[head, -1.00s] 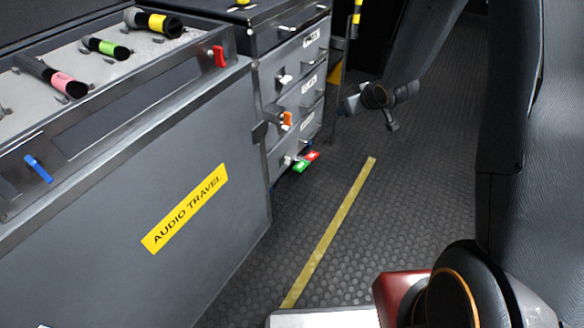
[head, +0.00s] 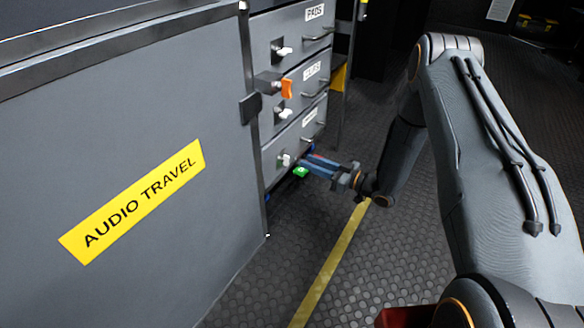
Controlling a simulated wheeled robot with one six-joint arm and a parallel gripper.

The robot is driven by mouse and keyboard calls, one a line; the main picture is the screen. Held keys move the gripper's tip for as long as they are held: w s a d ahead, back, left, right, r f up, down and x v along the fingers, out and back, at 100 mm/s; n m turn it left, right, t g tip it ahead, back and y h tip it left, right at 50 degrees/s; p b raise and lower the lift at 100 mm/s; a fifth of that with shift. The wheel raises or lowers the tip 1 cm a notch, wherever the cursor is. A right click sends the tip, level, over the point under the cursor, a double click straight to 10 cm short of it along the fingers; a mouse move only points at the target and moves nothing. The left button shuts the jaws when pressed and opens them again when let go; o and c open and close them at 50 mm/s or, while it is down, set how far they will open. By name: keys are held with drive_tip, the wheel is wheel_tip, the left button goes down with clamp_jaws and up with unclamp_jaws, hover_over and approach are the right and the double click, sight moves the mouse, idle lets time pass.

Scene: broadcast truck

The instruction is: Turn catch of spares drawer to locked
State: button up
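A grey drawer stack stands beyond the case, with a label on each drawer. The bottom drawer (head: 294,146) has a label too small to read; my gripper is in front of it. A white catch (head: 285,160) sits on the left of that drawer front. A green tag (head: 301,172) shows below and right of the catch. My gripper (head: 308,160) reaches in from the right, its blue fingers close to the drawer's lower front, right of the catch. Whether it touches anything, and the gap between the fingers, cannot be made out. The red tag beside the green one is hidden or merges with the fingers.
The grey case marked AUDIO TRAVEL (head: 130,205) fills the left. The top drawer (head: 300,35) reads PADS. The dark floor is open, with a yellow stripe (head: 335,262) along it.

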sight(289, 158)
drive_tip(key=shift+y, duration=0.3)
drive_tip(key=b+x, duration=0.1)
drive_tip(key=x, duration=0.1)
drive_tip(key=b+x, duration=0.1)
drive_tip(key=x, duration=0.2)
drive_tip(key=f+b+x, duration=0.1)
drive_tip(key=x, duration=0.1)
drive_tip(key=shift+a+b, duration=0.4)
drive_tip(key=shift+a, duration=0.05)
clamp_jaws()
